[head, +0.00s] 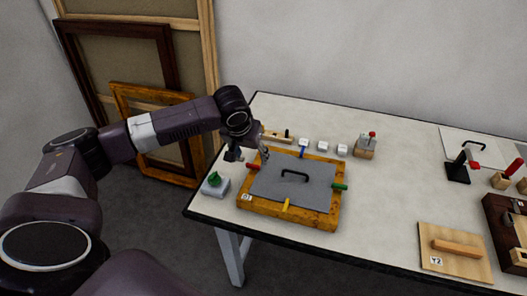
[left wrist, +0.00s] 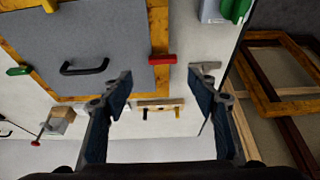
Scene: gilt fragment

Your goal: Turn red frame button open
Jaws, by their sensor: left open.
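The red frame button (head: 253,166) sits on the left bar of the wooden frame (head: 262,211), lying across the bar with its inner end at the grey panel's edge. The grey panel (head: 268,183) lies in the frame and has a black handle (head: 295,175). Blue (head: 303,152), green (head: 340,186) and yellow (head: 286,204) buttons sit on the other bars. My left gripper (head: 249,155) is open and empty by the frame's back left corner, close to the red button. In the left wrist view, the red button (left wrist: 162,59) shows just beyond the open fingertips (left wrist: 160,79), apart from them.
A green knob on a grey block (head: 214,182) stands left of the frame. Behind are a small wooden rack (head: 278,137), several white blocks (head: 342,150) and a wooden block with a red top (head: 367,146).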

